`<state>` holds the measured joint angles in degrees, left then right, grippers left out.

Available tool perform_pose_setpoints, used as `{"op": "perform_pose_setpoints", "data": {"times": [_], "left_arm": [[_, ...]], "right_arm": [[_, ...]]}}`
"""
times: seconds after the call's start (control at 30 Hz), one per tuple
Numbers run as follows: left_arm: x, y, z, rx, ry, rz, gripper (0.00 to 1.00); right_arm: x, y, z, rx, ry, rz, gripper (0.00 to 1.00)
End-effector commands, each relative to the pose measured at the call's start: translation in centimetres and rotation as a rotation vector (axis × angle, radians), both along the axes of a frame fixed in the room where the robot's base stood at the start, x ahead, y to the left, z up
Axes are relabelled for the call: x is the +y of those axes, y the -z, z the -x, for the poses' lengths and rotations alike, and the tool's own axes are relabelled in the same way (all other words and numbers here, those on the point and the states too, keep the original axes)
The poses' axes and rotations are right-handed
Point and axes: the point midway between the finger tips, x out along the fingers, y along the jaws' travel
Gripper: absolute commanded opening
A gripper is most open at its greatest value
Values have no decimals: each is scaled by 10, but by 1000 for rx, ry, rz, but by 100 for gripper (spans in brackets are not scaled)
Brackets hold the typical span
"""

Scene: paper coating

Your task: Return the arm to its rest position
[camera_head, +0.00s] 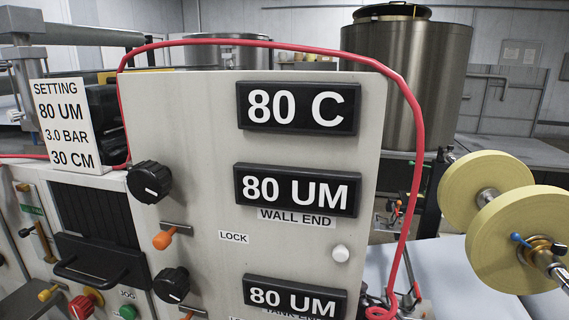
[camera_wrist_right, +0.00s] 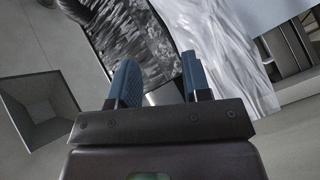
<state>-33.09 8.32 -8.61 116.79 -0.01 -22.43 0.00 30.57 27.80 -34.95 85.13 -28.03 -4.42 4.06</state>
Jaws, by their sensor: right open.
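My right gripper (camera_wrist_right: 158,84) shows in the right wrist view with its two blue fingers apart and nothing between them. Beyond the fingers are a dark, streaked surface (camera_wrist_right: 130,40) and a pale, wrinkled sheet-like surface (camera_wrist_right: 225,50). Neither of my grippers shows in the head view. The head view is filled by a grey control panel (camera_head: 200,105) with displays reading 80 C (camera_head: 298,107), 80 UM at the wall end (camera_head: 297,190) and 80 UM at the bottom (camera_head: 294,297).
A setting card (camera_head: 66,124) stands at the left. Black knobs (camera_head: 150,182) and an orange-tipped lever (camera_head: 163,240) stick out of the panel. A red hose (camera_head: 412,120) arches over it. Yellow rolls (camera_head: 515,240) are at the right. A square grey bin (camera_wrist_right: 38,105) lies left of the fingers.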

Motion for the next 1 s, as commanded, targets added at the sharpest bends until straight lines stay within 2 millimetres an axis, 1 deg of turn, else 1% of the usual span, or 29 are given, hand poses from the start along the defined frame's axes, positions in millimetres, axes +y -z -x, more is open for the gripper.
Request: {"op": "perform_pose_setpoints", "data": {"times": [0.03, 0.2, 0.37, 0.57, 0.7, 0.87, 0.9, 0.97, 1.0], "left_arm": [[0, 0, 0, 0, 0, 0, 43], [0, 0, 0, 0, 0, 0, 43], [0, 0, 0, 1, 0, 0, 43], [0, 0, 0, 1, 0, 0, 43], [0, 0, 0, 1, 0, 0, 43], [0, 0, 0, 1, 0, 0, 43], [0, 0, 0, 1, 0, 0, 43], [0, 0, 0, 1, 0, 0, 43], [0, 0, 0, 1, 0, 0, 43]], "right_arm": [[-3, 6, 15, 49, 42, -71, 44], [-22, 23, 57, 202, 168, -264, 44], [-44, 40, 97, 330, 270, -414, 44], [-75, 62, 152, 468, 392, -576, 44], [-100, 78, 195, 543, 481, -677, 44], [-131, 100, 249, 602, 595, -752, 44], [-138, 107, 263, 617, 627, -760, 44], [-148, 119, 285, 643, 674, -766, 44], [-154, 128, 300, 662, 706, -768, 44]]}}
